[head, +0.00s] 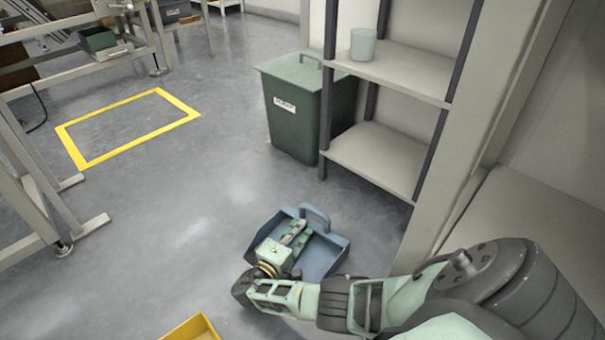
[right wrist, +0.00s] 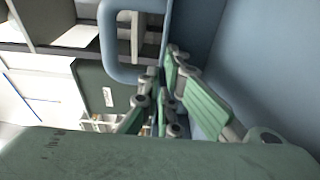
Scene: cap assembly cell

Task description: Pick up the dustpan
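The dustpan (head: 325,258) is blue-grey and lies on the floor at the lower middle of the head view. Its loop handle (head: 316,214) stands at the far side of the pan. My right gripper (head: 298,234) is over the pan, its fingers pointing toward the handle. The handle (right wrist: 106,42) shows there ahead and to the left, beside the pan's blue surface (right wrist: 262,65). Part of the pan is hidden by my gripper. My left gripper is not in view.
A green lidded bin (head: 293,115) stands behind the dustpan, beside a shelf (head: 378,158) with a cup (head: 362,44) on its upper board. A yellow tray (head: 193,329) is at the bottom edge. The floor left of the dustpan is clear, with a yellow marked rectangle (head: 125,154) farther off.

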